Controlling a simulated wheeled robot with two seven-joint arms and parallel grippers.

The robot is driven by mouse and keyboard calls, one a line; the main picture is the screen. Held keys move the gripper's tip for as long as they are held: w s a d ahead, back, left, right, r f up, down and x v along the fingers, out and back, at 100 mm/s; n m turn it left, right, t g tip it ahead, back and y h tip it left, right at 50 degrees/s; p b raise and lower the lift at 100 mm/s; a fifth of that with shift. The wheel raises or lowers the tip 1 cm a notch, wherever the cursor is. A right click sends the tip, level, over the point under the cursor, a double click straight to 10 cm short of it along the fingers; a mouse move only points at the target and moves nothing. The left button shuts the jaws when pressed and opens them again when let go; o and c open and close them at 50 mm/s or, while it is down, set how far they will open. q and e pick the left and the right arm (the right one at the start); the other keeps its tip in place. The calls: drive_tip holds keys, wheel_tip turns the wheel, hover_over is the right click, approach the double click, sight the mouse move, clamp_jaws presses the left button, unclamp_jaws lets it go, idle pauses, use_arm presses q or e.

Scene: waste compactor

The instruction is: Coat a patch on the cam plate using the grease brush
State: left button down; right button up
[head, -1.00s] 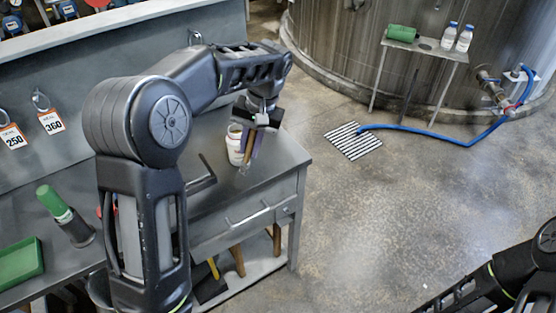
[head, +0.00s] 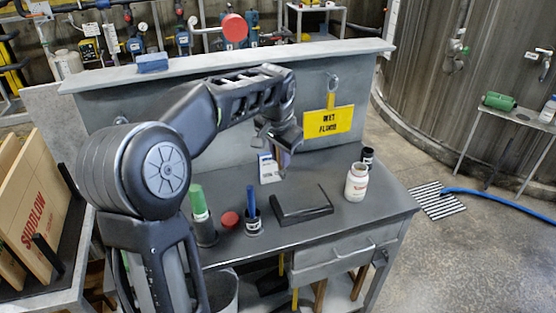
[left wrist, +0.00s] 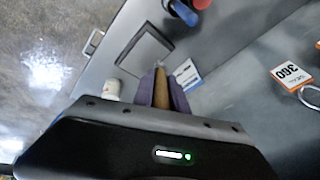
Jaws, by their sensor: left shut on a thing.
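My left gripper (head: 284,160) hangs above the workbench. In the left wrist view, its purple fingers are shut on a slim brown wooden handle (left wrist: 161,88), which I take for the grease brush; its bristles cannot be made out. A flat dark plate with a raised edge (head: 302,204) lies on the bench below and in front of the gripper. It also shows as a grey square in the left wrist view (left wrist: 146,52). I cannot tell if it is the cam plate. The brush looks apart from it. My right gripper is not in view.
A white jar (head: 356,184) and a dark cup (head: 367,157) stand on the bench at right. A green-topped bottle (head: 200,205), a red cap (head: 230,220) and a cup with a blue handle (head: 252,222) stand at left. A yellow sign (head: 329,121) hangs on the back panel.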

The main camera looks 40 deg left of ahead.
use_arm(q)
drive_tip(key=shift+w+d, duration=0.15)
drive_tip(key=shift+w, duration=0.05)
drive_tip(key=shift+s+a, duration=0.2)
drive_tip(key=shift+s, duration=0.05)
drive_tip(key=shift+w+d+f, duration=0.1)
drive_tip(key=shift+f, duration=0.05)
drive_tip(key=shift+f+b, duration=0.6)
drive_tip(key=shift+b, duration=0.05)
drive_tip(key=shift+f+b, duration=1.3)
drive_tip(key=shift+f, duration=0.45)
